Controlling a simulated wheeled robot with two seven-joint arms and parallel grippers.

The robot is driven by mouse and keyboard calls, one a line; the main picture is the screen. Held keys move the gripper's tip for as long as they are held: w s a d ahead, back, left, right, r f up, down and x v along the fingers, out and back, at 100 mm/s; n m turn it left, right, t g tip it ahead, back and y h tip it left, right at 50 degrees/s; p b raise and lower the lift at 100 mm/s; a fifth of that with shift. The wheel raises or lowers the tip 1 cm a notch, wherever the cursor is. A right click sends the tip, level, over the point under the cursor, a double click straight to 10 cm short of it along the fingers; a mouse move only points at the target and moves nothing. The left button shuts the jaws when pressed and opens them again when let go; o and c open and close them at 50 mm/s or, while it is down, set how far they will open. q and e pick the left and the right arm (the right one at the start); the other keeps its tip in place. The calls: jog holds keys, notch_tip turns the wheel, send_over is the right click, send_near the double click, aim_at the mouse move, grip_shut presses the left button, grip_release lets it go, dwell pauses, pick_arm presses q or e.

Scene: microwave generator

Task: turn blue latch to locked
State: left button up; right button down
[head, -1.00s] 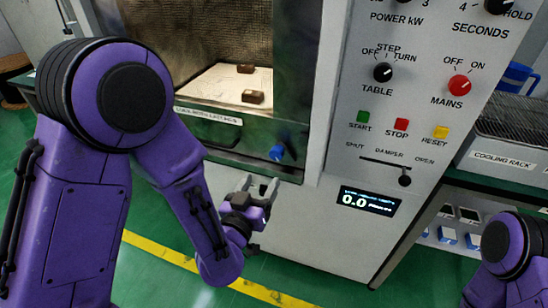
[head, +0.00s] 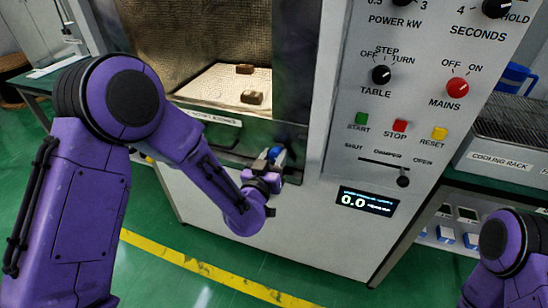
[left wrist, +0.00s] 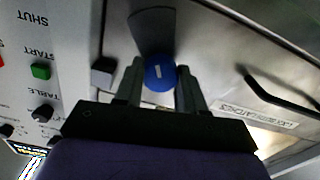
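The blue latch (head: 277,153) is a round blue knob at the lower right of the microwave's door frame. In the left wrist view the blue latch (left wrist: 160,77) sits between the two fingers of my left gripper (left wrist: 158,82), with a white mark on its face. A finger stands close on each side; whether they press on it is hard to tell. In the head view my left gripper (head: 269,162) is up at the latch and partly covers it. My right arm shows at the lower right, but its gripper is out of view.
The control panel (head: 400,130) with knobs and buttons is right of the latch. The chamber holds two brown blocks on a pale plate (head: 215,90). A dark handle (left wrist: 280,93) and a label show beside the latch in the left wrist view. A cooling rack (head: 505,140) stands right.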

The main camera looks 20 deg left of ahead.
pick_arm(q)
jog(key=shift+c, duration=1.4)
jog(key=shift+n, duration=0.3)
jog(key=n, duration=0.3)
jog(key=shift+f+b, duration=0.1)
jog(key=shift+b, duration=0.3)
jog(key=n+b, duration=0.1)
jog(key=n, duration=0.4)
jog(key=n+b, duration=0.1)
jog(key=n, duration=0.4)
jog(key=shift+a+f+b, duration=0.1)
jog(key=shift+f+b, duration=0.05)
jog(key=shift+b, duration=0.2)
jog(key=shift+n+b, duration=0.65)
jog(key=shift+n, duration=1.45)
jog(key=o, duration=1.1)
